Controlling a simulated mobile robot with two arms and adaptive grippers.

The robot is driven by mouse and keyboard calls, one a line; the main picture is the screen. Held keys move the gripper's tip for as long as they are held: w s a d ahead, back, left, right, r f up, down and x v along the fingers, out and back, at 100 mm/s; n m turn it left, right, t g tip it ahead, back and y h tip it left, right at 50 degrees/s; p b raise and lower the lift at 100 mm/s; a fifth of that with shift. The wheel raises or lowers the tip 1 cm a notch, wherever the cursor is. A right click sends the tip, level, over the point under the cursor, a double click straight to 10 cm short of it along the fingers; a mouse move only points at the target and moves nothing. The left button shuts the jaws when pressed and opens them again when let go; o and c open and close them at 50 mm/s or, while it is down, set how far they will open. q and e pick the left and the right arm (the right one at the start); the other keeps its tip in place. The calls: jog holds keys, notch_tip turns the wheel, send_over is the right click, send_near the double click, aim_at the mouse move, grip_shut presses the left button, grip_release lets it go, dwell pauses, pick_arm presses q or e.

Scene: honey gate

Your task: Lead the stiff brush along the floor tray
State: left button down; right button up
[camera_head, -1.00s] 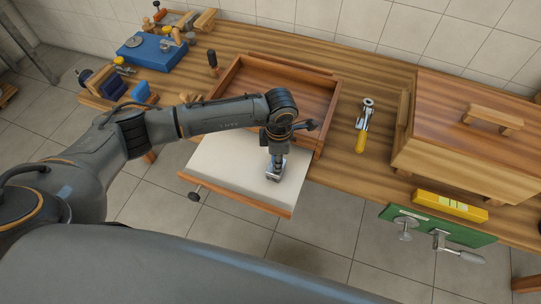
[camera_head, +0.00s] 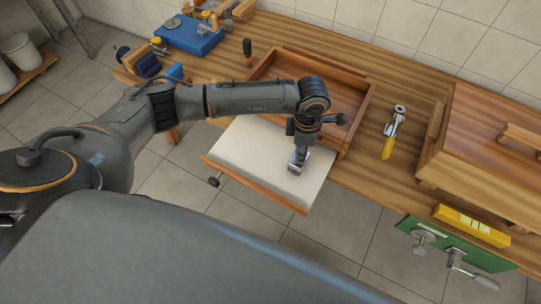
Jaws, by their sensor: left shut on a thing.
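The floor tray (camera_head: 252,150) is a pale flat board with a wooden front strip and a dark knob. It sticks out over the bench's front edge, in front of a shallow wooden box. My left gripper (camera_head: 302,139) points down over the tray's right part. It is shut on a small tool with a metallic-looking lower end, apparently the stiff brush (camera_head: 298,160). The brush's lower end is at or just above the tray surface; I cannot tell if it touches. Its bristles are too small to make out. My right gripper is not in view.
The open wooden box (camera_head: 339,90) stands behind the tray. A yellow-handled tool (camera_head: 388,147) lies to its right. A large lidded wooden box (camera_head: 480,150) stands at the right. A yellow level (camera_head: 471,225) and a green clamp plate (camera_head: 455,245) are at the front right edge.

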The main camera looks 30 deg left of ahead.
pick_arm(q)
jog(key=shift+r+p, duration=1.6)
jog(key=shift+r, duration=0.9)
